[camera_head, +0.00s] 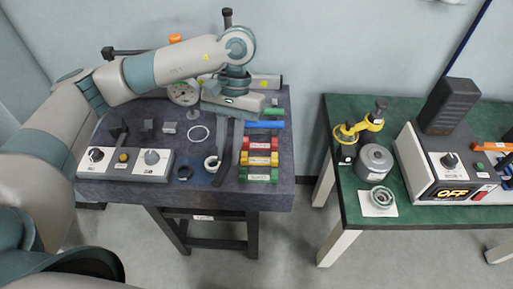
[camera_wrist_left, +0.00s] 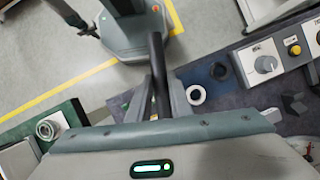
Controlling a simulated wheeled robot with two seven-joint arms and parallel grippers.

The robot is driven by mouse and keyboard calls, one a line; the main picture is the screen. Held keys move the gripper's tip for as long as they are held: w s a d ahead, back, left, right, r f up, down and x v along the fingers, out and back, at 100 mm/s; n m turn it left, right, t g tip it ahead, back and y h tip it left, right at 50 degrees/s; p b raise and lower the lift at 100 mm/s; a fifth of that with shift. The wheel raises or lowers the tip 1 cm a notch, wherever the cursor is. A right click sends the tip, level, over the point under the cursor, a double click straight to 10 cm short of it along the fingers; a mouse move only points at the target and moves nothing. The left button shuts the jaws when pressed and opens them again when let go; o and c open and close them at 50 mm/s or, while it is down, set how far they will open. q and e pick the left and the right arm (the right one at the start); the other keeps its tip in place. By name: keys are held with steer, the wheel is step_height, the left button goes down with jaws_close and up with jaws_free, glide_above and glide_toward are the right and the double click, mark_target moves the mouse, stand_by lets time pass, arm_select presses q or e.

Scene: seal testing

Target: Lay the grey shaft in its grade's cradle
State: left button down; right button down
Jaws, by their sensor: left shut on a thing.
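My left gripper (camera_head: 228,168) is over the dark table, shut on a dark grey shaft (camera_head: 221,168). In the left wrist view the shaft (camera_wrist_left: 158,75) sticks out from between the fingers (camera_wrist_left: 160,100). The fingers and the gripper body hide part of it. My right gripper is not in view.
A control box (camera_head: 125,164) with knobs stands at the table's front left. A white ring (camera_head: 211,163) and a dark ring (camera_head: 184,173) lie near the shaft. A blue bar (camera_head: 265,125) lies behind the blocks. A green table (camera_head: 345,205) stands at right, across a gap.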

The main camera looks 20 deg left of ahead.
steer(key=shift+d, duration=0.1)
